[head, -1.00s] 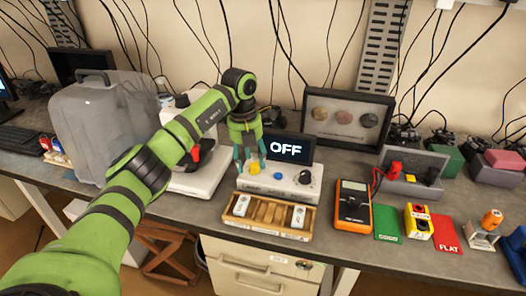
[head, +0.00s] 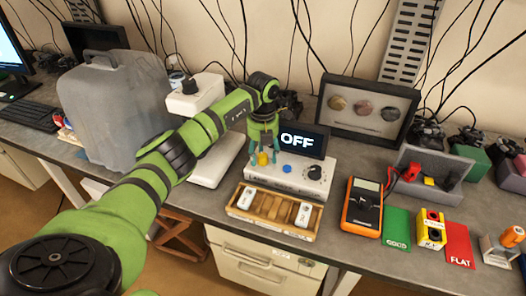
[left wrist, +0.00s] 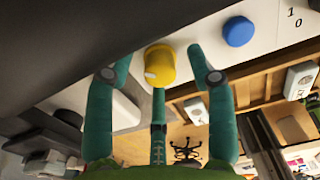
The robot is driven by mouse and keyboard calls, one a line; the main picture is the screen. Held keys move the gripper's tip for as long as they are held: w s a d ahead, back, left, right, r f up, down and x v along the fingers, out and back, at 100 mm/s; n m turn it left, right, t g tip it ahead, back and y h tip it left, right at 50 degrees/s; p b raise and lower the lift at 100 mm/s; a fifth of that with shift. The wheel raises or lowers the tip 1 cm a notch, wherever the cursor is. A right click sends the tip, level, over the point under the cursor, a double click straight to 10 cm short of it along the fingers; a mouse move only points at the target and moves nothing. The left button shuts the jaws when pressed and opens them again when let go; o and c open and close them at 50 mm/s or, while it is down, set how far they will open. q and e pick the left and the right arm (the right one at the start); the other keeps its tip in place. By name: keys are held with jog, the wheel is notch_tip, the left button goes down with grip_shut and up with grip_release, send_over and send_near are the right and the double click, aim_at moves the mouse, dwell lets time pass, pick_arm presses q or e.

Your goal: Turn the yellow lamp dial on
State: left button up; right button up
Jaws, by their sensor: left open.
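The yellow dial (head: 262,159) sits on the front left of a white lamp box (head: 300,184). A blue button (head: 287,168) and a black knob (head: 314,172) are to its right. The box's screen (head: 303,141) reads OFF. My left gripper (head: 263,157) is open over the yellow dial. In the left wrist view the yellow dial (left wrist: 159,65) lies between the spread teal fingers of the gripper (left wrist: 157,72), with a white mark on its face; whether the fingers touch it I cannot tell. The blue button (left wrist: 238,31) is beside it. My right gripper is not in view.
A wooden tray (head: 240,210) with white pieces stands in front of the box. An orange multimeter (head: 362,208) is to the right, and a framed display (head: 404,96) stands behind. A grey case (head: 105,115) stands at left.

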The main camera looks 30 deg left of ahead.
pick_arm(q)
jog(key=shift+c, duration=0.4)
jog(key=c, duration=0.7)
grip_shut()
jog(key=m+b, duration=0.2)
jog(key=m, duration=0.2)
jog(key=shift+f, duration=0.15)
jog(key=m+b, duration=0.2)
jog(key=m, duration=0.2)
jog(key=shift+m, duration=0.3)
jog(key=m+b, duration=0.1)
jog(key=m, duration=0.3)
jog(key=shift+m, duration=0.3)
jog(key=shift+m+b, duration=0.3)
jog(key=shift+m, duration=2)
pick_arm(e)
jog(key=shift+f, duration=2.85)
pick_arm(q)
jog(key=shift+s, duration=0.1)
